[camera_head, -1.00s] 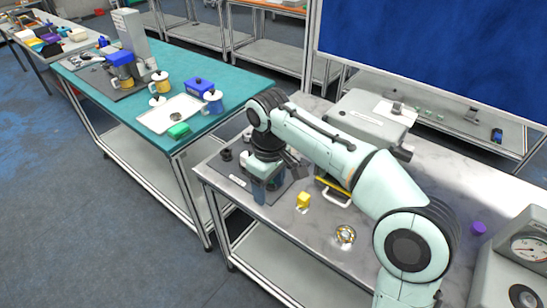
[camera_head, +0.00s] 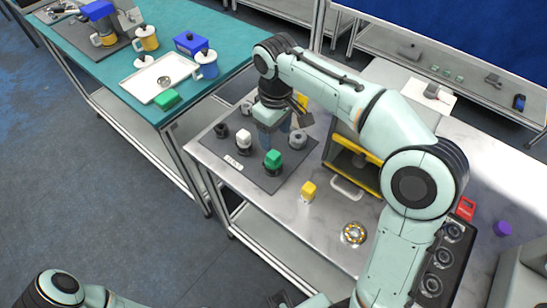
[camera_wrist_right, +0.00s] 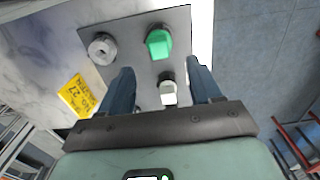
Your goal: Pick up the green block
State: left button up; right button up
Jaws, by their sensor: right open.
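A green block (camera_head: 272,158) sits on a small dark base on the dark mat (camera_head: 240,175), near the mat's front edge. It also shows in the right wrist view (camera_wrist_right: 158,43), ahead of the fingers and apart from them. My right gripper (camera_head: 272,138) is over the mat, behind the green block in the head view. In the wrist view its two blue fingers (camera_wrist_right: 162,85) are spread and hold nothing. A white block (camera_wrist_right: 168,92) shows in the gap between them, below on the mat. Part of my left arm shows at the bottom left; its gripper is not visible.
A grey round piece (camera_head: 298,138) stands on the mat. A yellow block (camera_head: 308,190) and a metal ring (camera_head: 353,233) lie on the marble table. A second green block (camera_head: 167,98) lies by the white tray (camera_head: 135,86) on the teal table. Yellow-edged equipment (camera_head: 352,165) stands right of the mat.

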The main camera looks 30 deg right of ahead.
aim_at(273, 154)
notch_tip(273, 154, down, 3)
jog(key=shift+r, duration=0.1)
jog(key=shift+w+f+b, duration=0.2)
jog(key=shift+f+b, duration=0.05)
jog(key=shift+f, duration=1.2)
jog(key=shift+w+f+b, duration=0.2)
jog(key=shift+f+b, duration=0.05)
jog(key=shift+f, duration=1.2)
jog(key=c, duration=1.2)
